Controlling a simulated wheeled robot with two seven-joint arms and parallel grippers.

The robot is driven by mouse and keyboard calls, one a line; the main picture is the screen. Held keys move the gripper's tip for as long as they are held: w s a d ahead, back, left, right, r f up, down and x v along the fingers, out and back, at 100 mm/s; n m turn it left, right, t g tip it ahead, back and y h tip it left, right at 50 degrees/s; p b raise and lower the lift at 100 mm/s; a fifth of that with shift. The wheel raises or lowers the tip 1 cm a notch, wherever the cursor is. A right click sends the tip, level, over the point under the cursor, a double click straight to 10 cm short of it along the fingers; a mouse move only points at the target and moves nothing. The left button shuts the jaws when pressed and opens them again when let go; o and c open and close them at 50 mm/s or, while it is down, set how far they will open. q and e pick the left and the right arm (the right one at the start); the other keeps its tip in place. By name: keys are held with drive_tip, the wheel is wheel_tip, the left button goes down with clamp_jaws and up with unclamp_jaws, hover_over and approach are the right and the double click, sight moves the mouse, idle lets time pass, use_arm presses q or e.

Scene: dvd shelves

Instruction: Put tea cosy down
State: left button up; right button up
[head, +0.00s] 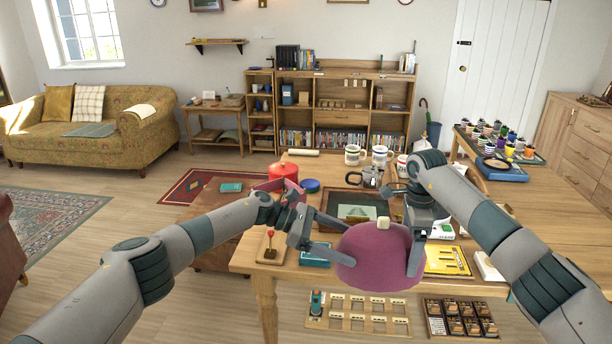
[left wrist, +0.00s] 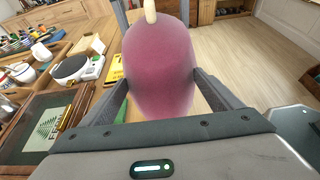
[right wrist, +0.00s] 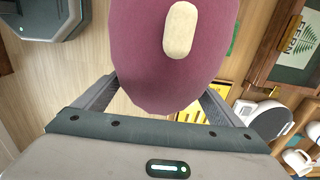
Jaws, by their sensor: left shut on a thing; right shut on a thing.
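The tea cosy (head: 372,262) is a plum-coloured dome with a cream knob on top. It is held between both my grippers at the front edge of the wooden table (head: 262,270). My left gripper (head: 338,243) is shut on its left side. My right gripper (head: 416,248) is shut on its right side. The cosy fills the middle of the left wrist view (left wrist: 160,65) and the right wrist view (right wrist: 150,50), between the fingers in each. Its lower rim seems to overhang the table front; whether it touches the table is hidden.
Mugs (head: 382,156) and a red canister (head: 284,172) stand further back. Bare tabletop lies at the right (head: 545,215).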

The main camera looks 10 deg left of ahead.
drive_tip(key=f+b, duration=0.1)
drive_tip(key=f, duration=0.1)
drive_tip(key=f+b, duration=0.1)
drive_tip(key=shift+s+a+f+b, duration=0.1)
drive_tip(key=shift+a+f+b, duration=0.2)
drive_tip(key=shift+f+b, duration=0.05)
idle(0.3)
